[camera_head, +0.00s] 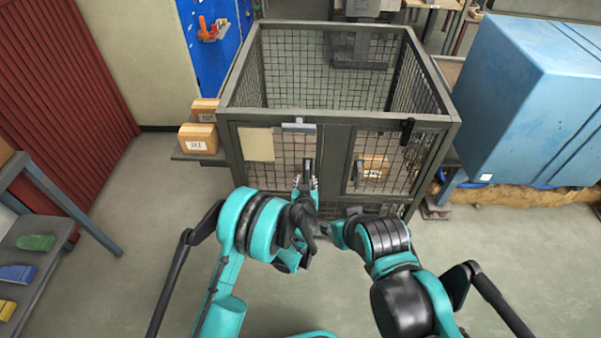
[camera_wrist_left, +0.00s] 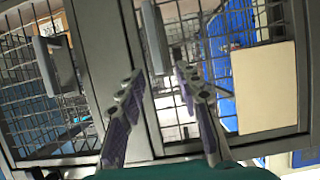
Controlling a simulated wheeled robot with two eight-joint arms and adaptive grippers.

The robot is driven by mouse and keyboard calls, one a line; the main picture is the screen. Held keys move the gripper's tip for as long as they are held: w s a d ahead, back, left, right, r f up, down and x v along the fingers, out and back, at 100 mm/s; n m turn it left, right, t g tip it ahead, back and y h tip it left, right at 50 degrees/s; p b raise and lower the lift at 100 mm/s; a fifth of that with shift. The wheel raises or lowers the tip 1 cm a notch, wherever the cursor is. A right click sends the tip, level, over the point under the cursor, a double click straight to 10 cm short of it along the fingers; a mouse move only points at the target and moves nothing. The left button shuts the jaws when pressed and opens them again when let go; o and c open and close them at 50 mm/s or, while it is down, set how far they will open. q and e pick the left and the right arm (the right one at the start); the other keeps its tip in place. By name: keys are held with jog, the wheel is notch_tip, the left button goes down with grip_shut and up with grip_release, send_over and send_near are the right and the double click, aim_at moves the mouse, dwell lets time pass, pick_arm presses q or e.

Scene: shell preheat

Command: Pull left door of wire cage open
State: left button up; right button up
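The wire cage (camera_head: 240,113) stands ahead, with its left door (camera_head: 283,172) looking shut and a beige panel (camera_head: 257,145) on it. The left door's dark upright handle (camera_head: 307,168) is near its inner edge; it also shows in the left wrist view (camera_wrist_left: 154,38). My left gripper (camera_head: 305,184) is at the lower end of this handle. In the left wrist view its fingers (camera_wrist_left: 159,76) are spread on either side of the handle's end, and I cannot tell whether they touch it. My right gripper (camera_head: 328,228) is low before the cage, small and partly hidden.
Boxes (camera_head: 198,138) sit on a ledge left of the cage. A blue cabinet (camera_head: 525,95) stands at the right, a shelf (camera_head: 40,255) at the left. The floor in front of the left door is mostly clear.

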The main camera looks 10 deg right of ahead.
aim_at(307, 174)
pick_arm(q)
jog(key=b+x, duration=0.1)
jog(key=x, duration=0.2)
jog(key=b+x, duration=0.1)
jog(key=x, duration=0.2)
jog(key=shift+d+f, duration=0.15)
jog(key=shift+f, duration=0.3)
jog(key=shift+b+x, duration=0.3)
jog(key=shift+x, duration=0.5)
jog(key=shift+r, duration=0.15)
grip_shut()
